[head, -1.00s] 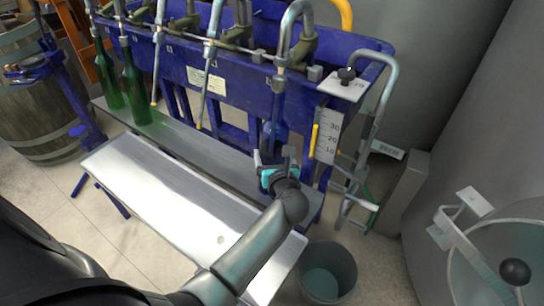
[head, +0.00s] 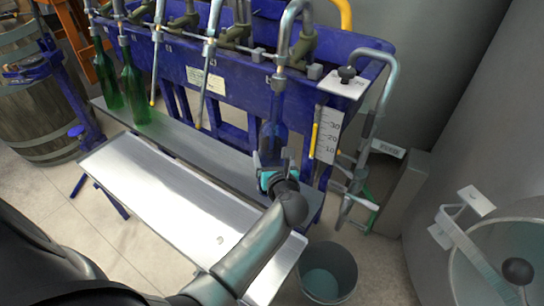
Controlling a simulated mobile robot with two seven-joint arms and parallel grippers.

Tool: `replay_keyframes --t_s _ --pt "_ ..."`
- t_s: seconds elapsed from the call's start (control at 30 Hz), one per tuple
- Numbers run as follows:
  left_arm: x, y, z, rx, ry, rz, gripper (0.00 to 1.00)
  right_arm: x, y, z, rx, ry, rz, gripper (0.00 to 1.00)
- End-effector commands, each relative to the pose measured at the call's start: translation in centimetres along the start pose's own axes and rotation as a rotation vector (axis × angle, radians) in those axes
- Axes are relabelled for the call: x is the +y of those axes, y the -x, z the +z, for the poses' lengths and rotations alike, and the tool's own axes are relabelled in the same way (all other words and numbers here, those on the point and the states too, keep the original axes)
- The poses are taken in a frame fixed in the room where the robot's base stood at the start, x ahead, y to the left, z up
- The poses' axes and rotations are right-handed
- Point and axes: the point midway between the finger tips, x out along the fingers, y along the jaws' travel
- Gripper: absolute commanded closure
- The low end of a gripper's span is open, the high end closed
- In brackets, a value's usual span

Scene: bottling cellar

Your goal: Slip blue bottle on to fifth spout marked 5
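The blue bottle (head: 272,137) is upright at the right end of the filler, on the front of its blue tank. Its neck top meets the lower end of the rightmost visible spout (head: 279,82); how far the spout reaches inside is unclear. My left gripper (head: 271,162) comes up from below and in front. Its fingers lie on both sides of the bottle's lower part and appear closed on it. The gripper hides the bottle's base, so contact with the shelf cannot be judged. The number on this spout is unreadable. My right gripper is not in view.
Green bottles (head: 134,92) stand under spouts at the left. A metal shelf (head: 200,150) runs beneath the spouts, with a bright tray (head: 165,205) in front. A level scale (head: 328,135) is close right of the bottle. A bucket (head: 327,272) is on the floor.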

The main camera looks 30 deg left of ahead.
Motion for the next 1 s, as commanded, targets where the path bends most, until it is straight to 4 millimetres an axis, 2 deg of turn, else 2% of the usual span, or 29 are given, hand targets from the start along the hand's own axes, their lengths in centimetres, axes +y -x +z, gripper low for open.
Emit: replay_keyframes --t_s 0.83,0.87,0.97,1.0 --pt "-0.1 -0.2 -0.7 -0.010 0.002 -0.002 1.00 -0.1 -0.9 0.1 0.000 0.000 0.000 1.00" --pt "-0.1 -0.2 -0.7 -0.010 0.002 -0.002 0.12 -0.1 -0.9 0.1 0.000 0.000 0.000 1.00" --pt "-0.1 -0.2 -0.7 -0.008 0.002 -0.002 0.01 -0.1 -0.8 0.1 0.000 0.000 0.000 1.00" --pt "-0.1 -0.2 -0.7 -0.007 0.002 -0.002 0.00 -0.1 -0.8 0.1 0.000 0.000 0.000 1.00"
